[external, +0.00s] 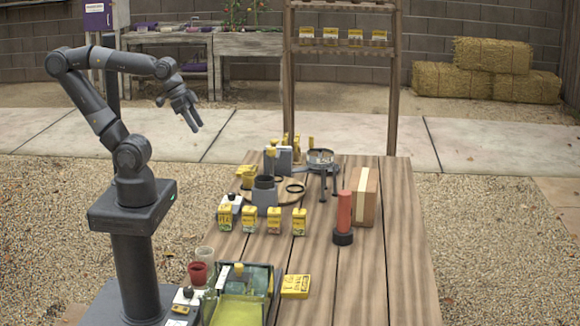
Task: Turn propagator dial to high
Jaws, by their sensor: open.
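My gripper (195,125) is open and empty, raised in the air to the left of the wooden table (395,240), with its fingers pointing down and right. At the table's near left corner is a dark tray with a yellow-green panel (236,310), which looks like the propagator. A small white box with a black knob (188,292) is at its left side and may carry the dial. Another white box with a dark knob (232,199) stands farther back. Which knob is the propagator dial, and its setting, I cannot tell. My gripper is well above and apart from both.
Several yellow seed packets (275,221) stand mid-table. A red cylinder on a black base (344,218) and a cardboard box (364,197) stand to the right. A yellow block (296,286) lies beside the tray. A wooden rack (396,90) rises behind. The table's near right is clear.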

